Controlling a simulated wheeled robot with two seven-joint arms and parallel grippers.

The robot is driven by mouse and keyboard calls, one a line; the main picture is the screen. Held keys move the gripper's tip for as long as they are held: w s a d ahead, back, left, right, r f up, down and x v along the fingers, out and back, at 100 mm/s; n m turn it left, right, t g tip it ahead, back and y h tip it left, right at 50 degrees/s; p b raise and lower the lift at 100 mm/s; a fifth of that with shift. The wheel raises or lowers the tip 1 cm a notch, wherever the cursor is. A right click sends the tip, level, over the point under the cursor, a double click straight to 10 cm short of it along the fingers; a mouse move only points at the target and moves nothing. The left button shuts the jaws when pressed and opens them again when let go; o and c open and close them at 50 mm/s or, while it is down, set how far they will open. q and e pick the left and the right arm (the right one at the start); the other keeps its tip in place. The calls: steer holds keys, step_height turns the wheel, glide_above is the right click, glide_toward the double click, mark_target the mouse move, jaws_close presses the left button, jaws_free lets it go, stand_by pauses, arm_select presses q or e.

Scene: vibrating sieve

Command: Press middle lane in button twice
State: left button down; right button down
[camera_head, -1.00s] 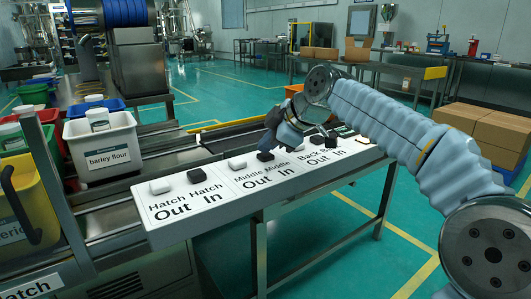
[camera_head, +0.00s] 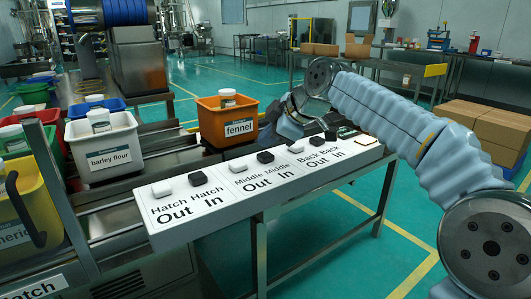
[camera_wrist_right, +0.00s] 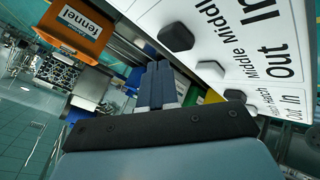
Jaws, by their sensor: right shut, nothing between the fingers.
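The middle lane In button (camera_head: 265,156) is a black knob on the white panel, above the words Middle In. It also shows in the wrist view (camera_wrist_right: 176,37). The white Middle Out button (camera_head: 239,164) is beside it on the left. My right gripper (camera_head: 267,139) is just beyond the panel's far edge, close behind the middle buttons. In the wrist view its fingers (camera_wrist_right: 157,66) are shut together and empty, apart from the black button. My left gripper is not in view.
The white panel (camera_head: 228,199) also carries Hatch and Back buttons. An orange fennel bin (camera_head: 222,127) stands on the conveyor behind the panel, next to my right gripper. A white barley flour bin (camera_head: 105,161) stands further left. Boxes (camera_head: 485,130) are at right.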

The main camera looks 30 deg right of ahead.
mark_target(268, 155)
steer(key=shift+r+p, duration=1.85)
steer(key=shift+r, duration=0.55)
